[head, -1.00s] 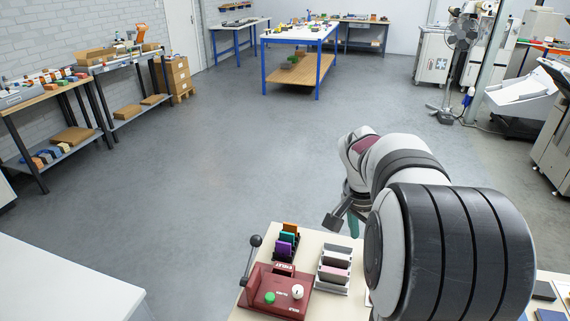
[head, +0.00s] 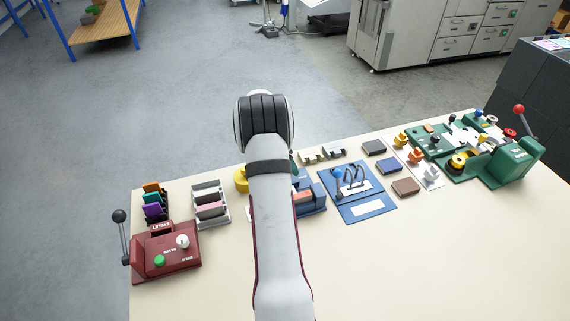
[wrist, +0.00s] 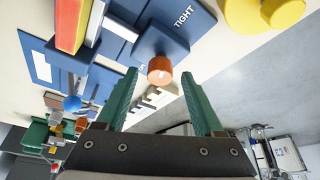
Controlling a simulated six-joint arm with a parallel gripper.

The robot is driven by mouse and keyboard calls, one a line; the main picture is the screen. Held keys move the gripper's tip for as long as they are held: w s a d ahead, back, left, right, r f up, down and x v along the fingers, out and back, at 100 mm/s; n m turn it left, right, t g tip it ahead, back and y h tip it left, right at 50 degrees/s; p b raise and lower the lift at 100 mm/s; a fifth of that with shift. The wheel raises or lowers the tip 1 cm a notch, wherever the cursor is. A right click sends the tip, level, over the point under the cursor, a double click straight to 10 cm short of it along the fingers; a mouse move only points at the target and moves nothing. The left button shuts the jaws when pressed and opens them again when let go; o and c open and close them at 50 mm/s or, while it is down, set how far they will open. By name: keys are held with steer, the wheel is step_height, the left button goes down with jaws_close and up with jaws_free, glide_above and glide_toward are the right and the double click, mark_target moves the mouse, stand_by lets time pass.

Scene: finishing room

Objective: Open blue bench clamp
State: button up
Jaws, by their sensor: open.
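The blue bench clamp (head: 318,199) stands on the bench just right of my arm, which hides part of it. In the wrist view, a dark blue block (wrist: 160,40) beside the word TIGHT carries an orange knob (wrist: 160,70). An orange, yellow and red piece (wrist: 72,25) sits on the blue clamp body to the left. My gripper (wrist: 161,84) is open, with green fingers at either side of the knob's line. I cannot tell whether they touch it. In the head view my own arm hides the gripper.
A blue fixture with a blue ball lever (head: 360,207) stands to the right. A maroon eyelet press (head: 165,262) and a rack of grey holders (head: 210,205) stand left. A green machine (head: 510,165) is at the right. The front bench top (head: 420,270) is clear.

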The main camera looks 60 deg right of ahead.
steer(key=shift+f, duration=0.1)
jaws_close()
stand_by(0.3)
